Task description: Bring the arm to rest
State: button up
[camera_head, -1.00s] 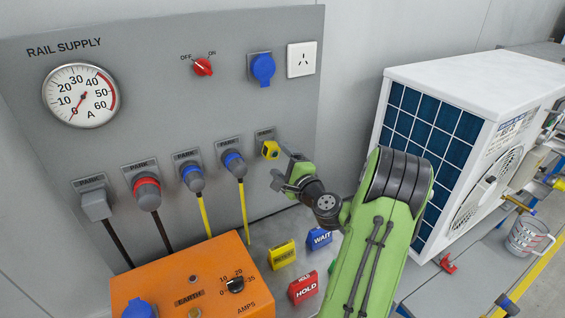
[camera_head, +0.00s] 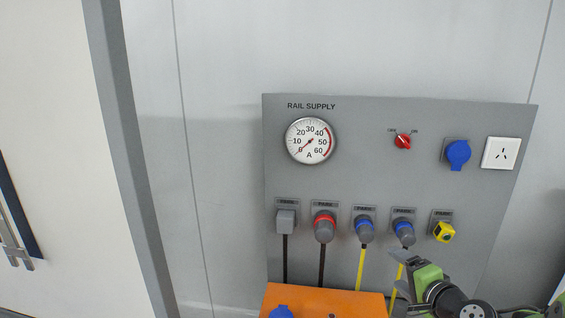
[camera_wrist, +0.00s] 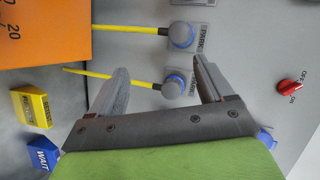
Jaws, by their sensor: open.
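My gripper (camera_head: 402,262) is at the lower right of the head view, just below the fourth parked plug, a blue-and-grey one (camera_head: 404,232) with a yellow cable. In the wrist view my gripper (camera_wrist: 162,70) has its two fingers wide apart. A blue-ringed plug (camera_wrist: 176,86) shows in the gap, against the panel behind; neither finger visibly closes on it. Most of my arm is cut off by the lower edge of the head view.
The grey rail supply panel (camera_head: 365,185) carries a gauge (camera_head: 311,141), red switch (camera_head: 403,142), blue socket (camera_head: 458,153) and parked plugs. An orange box (camera_head: 340,298) stands below.

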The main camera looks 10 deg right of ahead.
jog(key=s+a+n+g, duration=0.3)
jog(key=s+a+n, duration=0.2)
jog(key=a, duration=0.3)
jog(key=s+a+n+g, duration=0.3)
jog(key=s+a+n, duration=0.2)
jog(key=a, duration=0.3)
jog(key=s+a+r+n+g+h, duration=0.1)
jog(key=s+n, duration=0.3)
jog(key=s, duration=1.3)
jog(key=shift+g+h, duration=0.4)
jog(key=shift+g, duration=0.5)
